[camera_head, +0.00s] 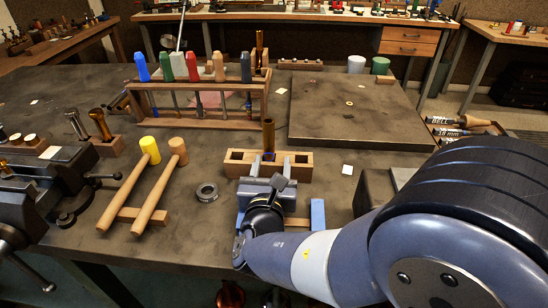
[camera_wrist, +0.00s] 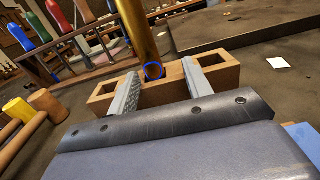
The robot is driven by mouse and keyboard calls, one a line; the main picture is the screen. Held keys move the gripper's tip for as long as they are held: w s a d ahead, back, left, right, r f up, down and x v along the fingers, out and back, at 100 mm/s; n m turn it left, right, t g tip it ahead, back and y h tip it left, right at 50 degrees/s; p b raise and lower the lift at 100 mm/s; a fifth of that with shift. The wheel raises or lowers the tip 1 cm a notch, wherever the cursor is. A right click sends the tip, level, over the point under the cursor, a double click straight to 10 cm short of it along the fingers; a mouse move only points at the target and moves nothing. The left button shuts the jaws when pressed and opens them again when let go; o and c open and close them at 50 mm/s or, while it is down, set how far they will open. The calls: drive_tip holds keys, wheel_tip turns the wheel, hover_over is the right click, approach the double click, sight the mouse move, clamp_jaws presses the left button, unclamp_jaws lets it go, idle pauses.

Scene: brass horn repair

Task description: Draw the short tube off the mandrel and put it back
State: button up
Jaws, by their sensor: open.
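An upright brass tube (camera_head: 268,136) stands in the middle socket of a low wooden block (camera_head: 237,164). I cannot tell a separate mandrel from the short tube. My gripper (camera_wrist: 160,72) is open and empty, its two grey fingers reaching toward the block on either side of the tube. I cannot tell whether they touch the block. In the head view my wrist hides part of the space before the block.
A wooden rack of colored-handled tools (camera_head: 200,122) stands behind left. Two mallets (camera_head: 147,187) and a metal ring (camera_head: 207,192) lie left. A wide board (camera_head: 350,112) lies behind right. A small white square (camera_head: 347,170) lies right of the block. A vise (camera_head: 62,178) is at far left.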

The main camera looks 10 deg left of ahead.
drive_tip(key=s, duration=0.6)
drive_tip(key=shift+s+a, duration=0.3)
drive_tip(key=shift+s, duration=0.05)
drive_tip(key=shift+s+d, duration=0.15)
drive_tip(key=shift+s, duration=0.45)
drive_tip(key=shift+s+d, duration=0.15)
drive_tip(key=shift+s, duration=0.05)
